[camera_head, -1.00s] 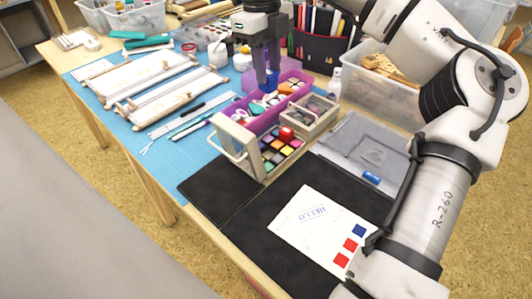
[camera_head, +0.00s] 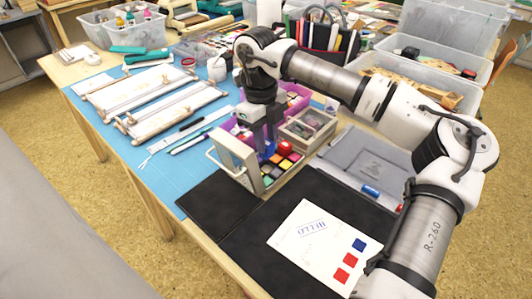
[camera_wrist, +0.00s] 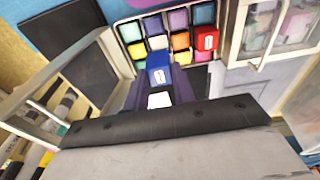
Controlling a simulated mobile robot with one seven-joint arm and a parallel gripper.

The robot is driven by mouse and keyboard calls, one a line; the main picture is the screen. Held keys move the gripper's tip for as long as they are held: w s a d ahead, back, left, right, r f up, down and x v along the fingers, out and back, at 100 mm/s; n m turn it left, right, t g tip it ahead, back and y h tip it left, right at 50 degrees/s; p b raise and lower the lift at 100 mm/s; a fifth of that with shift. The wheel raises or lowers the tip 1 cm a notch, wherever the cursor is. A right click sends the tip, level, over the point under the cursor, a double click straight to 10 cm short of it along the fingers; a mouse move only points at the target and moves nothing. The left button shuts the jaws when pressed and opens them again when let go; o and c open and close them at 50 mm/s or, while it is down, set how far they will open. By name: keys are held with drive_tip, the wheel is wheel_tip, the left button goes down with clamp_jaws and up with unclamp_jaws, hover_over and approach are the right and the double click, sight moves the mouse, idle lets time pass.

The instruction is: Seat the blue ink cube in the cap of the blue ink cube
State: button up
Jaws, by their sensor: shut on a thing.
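The blue ink cube (camera_wrist: 159,68) has a small pale label on one face and sits between the fingertips of my gripper (camera_wrist: 162,82). In the head view my gripper (camera_head: 264,140) is shut on it, just over the open box of coloured pads (camera_head: 265,182). In the wrist view the cube is in front of the rows of pads; I cannot tell whether it touches any. No cap of the blue ink cube can be told apart for sure. A small blue piece (camera_head: 370,190) lies at the edge of the grey case; I cannot tell what it is.
A red cube (camera_head: 284,148) stands on the pads' right side. The box's framed lid (camera_head: 233,158) stands up at the left. A wooden box with a clear lid (camera_head: 308,128) and a purple tray (camera_head: 296,97) are close behind. A stamped white card (camera_head: 318,243) lies in front.

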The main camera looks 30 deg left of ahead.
sight(266, 155)
drive_tip(key=shift+f, duration=2.55)
drive_tip(key=shift+f, duration=0.25)
drive_tip(key=o, duration=0.8)
drive_tip(key=shift+r, duration=0.1)
drive_tip(key=shift+o, duration=0.2)
wheel_tip(266, 155, up, 14)
drive_tip(key=a, duration=0.1)
drive_tip(key=shift+a, duration=0.2)
